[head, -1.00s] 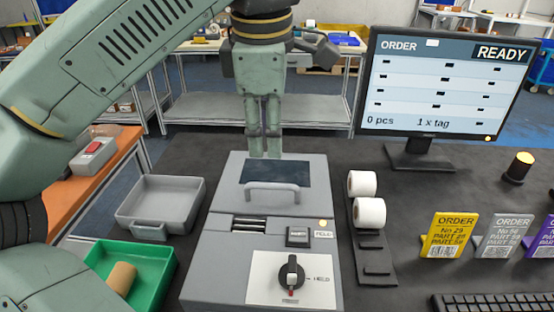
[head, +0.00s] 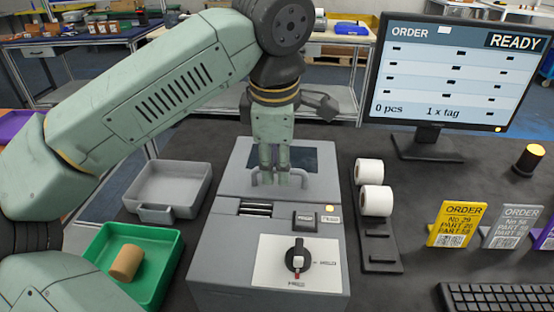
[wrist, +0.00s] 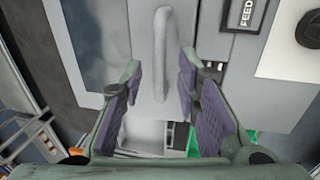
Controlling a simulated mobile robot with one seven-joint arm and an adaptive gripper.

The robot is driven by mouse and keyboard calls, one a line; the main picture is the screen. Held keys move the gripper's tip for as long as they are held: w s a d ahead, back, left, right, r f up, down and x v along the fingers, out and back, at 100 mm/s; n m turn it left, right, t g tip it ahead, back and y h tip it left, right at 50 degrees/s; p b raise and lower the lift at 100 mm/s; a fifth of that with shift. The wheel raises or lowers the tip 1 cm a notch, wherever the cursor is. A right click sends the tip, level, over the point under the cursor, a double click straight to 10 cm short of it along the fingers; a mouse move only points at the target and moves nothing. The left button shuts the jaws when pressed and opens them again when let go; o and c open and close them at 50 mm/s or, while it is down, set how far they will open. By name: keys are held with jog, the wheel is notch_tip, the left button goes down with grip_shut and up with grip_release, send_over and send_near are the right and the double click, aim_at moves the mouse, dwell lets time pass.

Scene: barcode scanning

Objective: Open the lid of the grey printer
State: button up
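The grey printer (head: 225,225) stands on the dark table, its lid (head: 228,180) down. The lid has a dark window (head: 316,158) and a raised bar handle (head: 254,178). My gripper (head: 274,180) points down over the handle and hides its middle. In the wrist view, my gripper (wrist: 158,78) is open, with purple pads on both sides of the handle (wrist: 161,40) and gaps beside it. I cannot tell if the fingertips touch the lid.
A dial (head: 298,258) and a FEED button (head: 305,221) are on the printer's front. White rolls (head: 369,171) stand to its right, near the monitor (head: 450,75). A grey tray (head: 156,213) and a green tray (head: 165,258) with a brown roll (head: 127,262) are at left.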

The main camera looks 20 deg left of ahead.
grip_shut()
dwell(0.7)
